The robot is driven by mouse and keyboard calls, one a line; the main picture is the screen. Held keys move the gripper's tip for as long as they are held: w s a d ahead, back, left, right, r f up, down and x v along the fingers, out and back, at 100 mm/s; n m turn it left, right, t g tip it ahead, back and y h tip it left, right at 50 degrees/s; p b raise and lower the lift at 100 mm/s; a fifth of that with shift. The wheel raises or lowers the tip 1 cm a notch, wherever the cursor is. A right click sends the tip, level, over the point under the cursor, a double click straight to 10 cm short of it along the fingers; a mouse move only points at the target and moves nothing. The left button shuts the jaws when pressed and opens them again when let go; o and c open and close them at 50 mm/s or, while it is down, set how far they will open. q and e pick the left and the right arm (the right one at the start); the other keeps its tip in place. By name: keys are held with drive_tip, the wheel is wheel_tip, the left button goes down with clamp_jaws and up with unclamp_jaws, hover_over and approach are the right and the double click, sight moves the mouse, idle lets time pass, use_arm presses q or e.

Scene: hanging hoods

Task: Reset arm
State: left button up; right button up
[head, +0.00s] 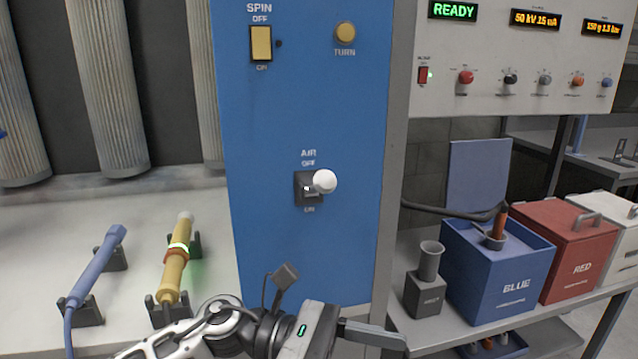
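My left arm comes in at the bottom from the left, and its gripper (374,336) points right, low in front of the blue panel (290,230). One grey finger shows. The rest of the gripper is cut off by the lower picture edge, so I cannot tell whether it is open or shut. No object shows at the visible fingertip. My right gripper is not in view.
The panel carries a white-knobbed AIR lever (324,181), a SPIN switch (261,43) and a TURN knob (345,32). A yellow tool (174,272) and a blue wand (95,268) rest on stands at left. Blue (500,275) and red (570,255) boxes stand at right.

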use_arm(q)
drive_tip(key=w+a+f+m+t+y, duration=0.2)
drive_tip(key=w+a+f+m+t, duration=0.15)
drive_tip(key=m+t, duration=1.05)
drive_tip(key=w+a+f+m+t+y, duration=0.25)
drive_tip(key=a+m+t, duration=0.4)
drive_tip(key=m, duration=1.45)
drive_tip(key=s+a+f+n+g+y, duration=0.2)
drive_tip(key=s+a+f+n+y, duration=0.2)
drive_tip(key=f+n, duration=0.4)
drive_tip(key=s+a+f+n+g+y, duration=0.3)
drive_tip(key=s+a+f+n+y, duration=0.2)
drive_tip(key=s+f+n, duration=0.3)
wheel_tip(320, 180, down, 2)
drive_tip(key=shift+s+a+f+n+p, duration=0.15)
drive_tip(key=shift+a+n+p, duration=0.2)
drive_tip(key=shift+a+n, duration=0.45)
drive_tip(key=shift+d, duration=0.1)
